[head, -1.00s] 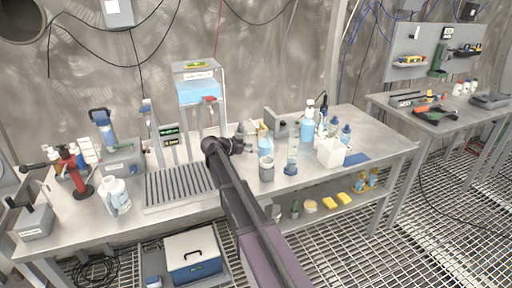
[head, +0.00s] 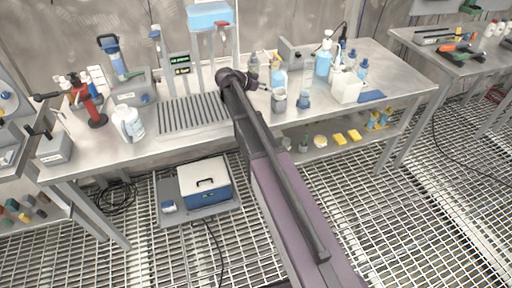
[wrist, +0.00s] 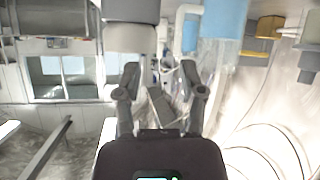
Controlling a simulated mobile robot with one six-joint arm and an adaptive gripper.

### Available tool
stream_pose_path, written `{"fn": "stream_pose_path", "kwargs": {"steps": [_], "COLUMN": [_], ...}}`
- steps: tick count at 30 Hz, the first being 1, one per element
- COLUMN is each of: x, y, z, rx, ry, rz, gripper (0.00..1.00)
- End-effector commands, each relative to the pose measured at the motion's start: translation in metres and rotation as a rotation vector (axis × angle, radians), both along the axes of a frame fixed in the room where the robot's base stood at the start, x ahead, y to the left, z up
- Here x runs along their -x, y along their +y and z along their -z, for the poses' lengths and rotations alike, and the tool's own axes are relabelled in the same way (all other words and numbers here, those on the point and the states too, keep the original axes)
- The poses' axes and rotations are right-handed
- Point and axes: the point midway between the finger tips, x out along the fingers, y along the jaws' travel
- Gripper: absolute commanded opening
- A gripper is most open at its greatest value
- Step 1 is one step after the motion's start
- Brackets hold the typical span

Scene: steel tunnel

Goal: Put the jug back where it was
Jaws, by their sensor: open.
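A white jug-like container with a handle and a label (head: 128,122) stands upright on the left part of the steel bench (head: 110,162). I take it for the jug. My arm reaches over the bench's front edge, and my gripper (head: 262,86) is at the bench's middle, well to the right of the jug. The wrist view shows my gripper (wrist: 165,88) with its two fingers apart and nothing clearly held between them. A grey cylindrical thing (wrist: 130,35) and a blue one (wrist: 224,18) lie beyond the fingers; I cannot tell exactly what they are.
A ribbed drain rack (head: 193,115) lies between jug and gripper. A grey cup (head: 278,100), bottles and a white box (head: 347,87) crowd the right. A red stand (head: 88,105) is left of the jug. A blue-and-white case (head: 204,182) sits below.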

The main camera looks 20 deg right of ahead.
Motion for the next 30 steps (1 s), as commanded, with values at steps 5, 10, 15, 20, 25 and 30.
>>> {"fn": "stream_pose_path", "kwargs": {"steps": [5, 10, 15, 20, 25, 30], "x": [0.051, 0.107, 0.163, 0.215, 0.258, 0.279], "y": [0.008, 0.026, 0.051, 0.080, 0.107, 0.123], "z": [0.025, 0.052, 0.074, 0.088, 0.095, 0.096], "rx": [-0.124, -0.284, -0.449, -0.592, -0.704, -0.755], "ry": [0.184, 0.393, 0.580, 0.715, 0.798, 0.827], "rz": [-0.086, -0.236, -0.445, -0.683, -0.924, -1.071], "gripper": [0.52, 0.52, 0.52, 0.52, 0.52, 0.52]}}
